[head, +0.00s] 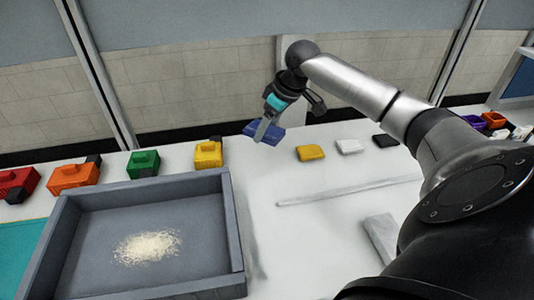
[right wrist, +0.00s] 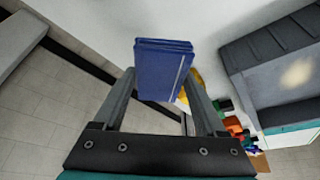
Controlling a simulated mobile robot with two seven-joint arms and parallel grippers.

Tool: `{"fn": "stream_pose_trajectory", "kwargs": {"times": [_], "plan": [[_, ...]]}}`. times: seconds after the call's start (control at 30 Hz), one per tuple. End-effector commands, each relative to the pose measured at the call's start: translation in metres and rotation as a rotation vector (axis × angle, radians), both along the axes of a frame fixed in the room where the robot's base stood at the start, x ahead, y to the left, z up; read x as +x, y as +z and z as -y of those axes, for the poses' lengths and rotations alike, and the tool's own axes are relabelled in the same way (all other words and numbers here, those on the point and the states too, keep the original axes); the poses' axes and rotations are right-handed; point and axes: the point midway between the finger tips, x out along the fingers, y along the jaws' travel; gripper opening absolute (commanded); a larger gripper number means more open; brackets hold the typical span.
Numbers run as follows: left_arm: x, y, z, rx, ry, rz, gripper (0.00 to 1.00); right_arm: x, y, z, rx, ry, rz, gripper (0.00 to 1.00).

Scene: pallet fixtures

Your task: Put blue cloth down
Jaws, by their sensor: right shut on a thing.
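The blue cloth (head: 270,135) is a folded rectangular pad. My right gripper (head: 263,127) is shut on it near the back edge of the white table, left of the yellow cloth. In the right wrist view the blue cloth (right wrist: 163,68) sits between the two fingers (right wrist: 165,98), with a pale line along its side. I cannot tell whether the cloth touches the table. My left gripper is not in view.
A yellow cloth (head: 310,152), white cloth (head: 349,146) and black cloth (head: 385,141) lie along the back. A grey tray (head: 237,225) with pale grains (head: 147,247) stands front left. Red (head: 17,183), orange (head: 73,176), green (head: 143,163) and yellow (head: 208,154) blocks line the back left. A pale bar (head: 345,190) lies mid-table.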

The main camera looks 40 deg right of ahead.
Motion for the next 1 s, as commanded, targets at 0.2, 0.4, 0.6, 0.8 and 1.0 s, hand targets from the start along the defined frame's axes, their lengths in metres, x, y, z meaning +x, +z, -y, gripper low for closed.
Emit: {"fn": "stream_pose_trajectory", "kwargs": {"times": [0.2, 0.4, 0.6, 0.8, 1.0], "plan": [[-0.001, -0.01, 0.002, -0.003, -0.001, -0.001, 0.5, 0.0, -0.04, 0.0, 0.001, -0.001, 0.0, 0.29], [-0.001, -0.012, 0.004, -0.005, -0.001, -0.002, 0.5, 0.0, -0.052, 0.0, 0.0, -0.001, 0.0, 0.29], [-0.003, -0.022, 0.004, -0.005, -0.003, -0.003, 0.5, -0.001, -0.086, -0.001, 0.002, -0.001, -0.004, 0.29], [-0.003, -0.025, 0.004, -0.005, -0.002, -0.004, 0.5, 0.0, -0.103, 0.0, -0.001, 0.0, 0.0, 0.29], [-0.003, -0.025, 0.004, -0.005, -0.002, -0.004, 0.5, 0.0, -0.102, 0.0, -0.001, 0.0, 0.0, 0.29]]}}
